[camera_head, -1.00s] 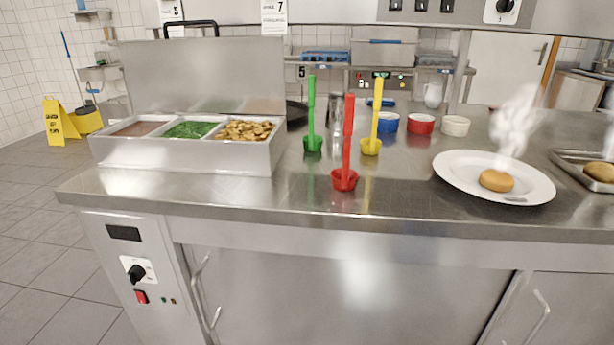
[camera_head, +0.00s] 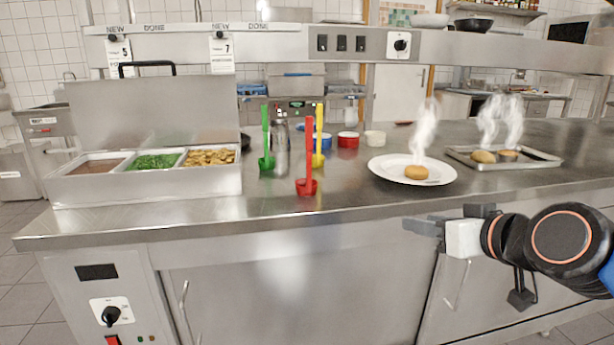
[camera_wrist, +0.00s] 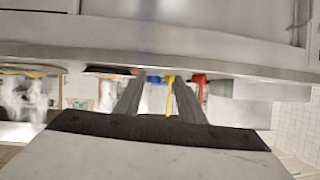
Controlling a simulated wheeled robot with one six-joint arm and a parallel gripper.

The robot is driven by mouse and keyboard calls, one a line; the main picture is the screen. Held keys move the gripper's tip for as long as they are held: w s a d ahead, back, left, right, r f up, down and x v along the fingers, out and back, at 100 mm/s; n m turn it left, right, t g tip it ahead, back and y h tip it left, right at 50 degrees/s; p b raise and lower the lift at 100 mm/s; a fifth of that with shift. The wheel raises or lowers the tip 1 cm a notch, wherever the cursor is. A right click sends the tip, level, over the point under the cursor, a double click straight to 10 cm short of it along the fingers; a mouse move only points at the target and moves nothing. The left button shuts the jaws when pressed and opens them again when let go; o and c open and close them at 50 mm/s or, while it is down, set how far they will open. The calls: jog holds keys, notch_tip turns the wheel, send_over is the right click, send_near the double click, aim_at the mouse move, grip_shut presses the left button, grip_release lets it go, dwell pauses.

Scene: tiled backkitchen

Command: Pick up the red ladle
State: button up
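The red ladle (camera_head: 308,155) stands upright on the steel counter (camera_head: 220,208), bowl down, near the front edge. A green ladle (camera_head: 265,140) stands behind it to the left and a yellow ladle (camera_head: 319,135) behind it to the right. My gripper (camera_head: 425,229) is in front of the counter, to the right of the red ladle and apart from it. In the wrist view, which looks upside down, my gripper (camera_wrist: 155,85) has its two fingers apart with nothing held. There the red ladle (camera_wrist: 198,82) shows just beside the right finger, and the yellow ladle (camera_wrist: 168,100) shows between the fingers, farther off.
A steel food container (camera_head: 150,187) with its lid raised stands left. A white plate (camera_head: 385,170) with a steaming patty and a metal tray (camera_head: 540,162) stand right. Blue, red and white bowls (camera_head: 348,140) sit behind. The counter front edge lies between my gripper and the ladles.

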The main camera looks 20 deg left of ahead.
jog(key=w+a+r+n+t+y, duration=0.1)
jog(key=a+r+t+y, duration=0.1)
jog(key=a+r, duration=0.8)
jog(key=t, duration=0.2)
send_near(307, 156)
notch_tip(307, 156, up, 5)
jog(key=s+d, duration=0.2)
jog(key=x, duration=1.7)
jog(key=shift+w+m, duration=0.25)
jog(key=shift+m, duration=0.15)
jog(key=shift+a, duration=0.1)
grip_shut()
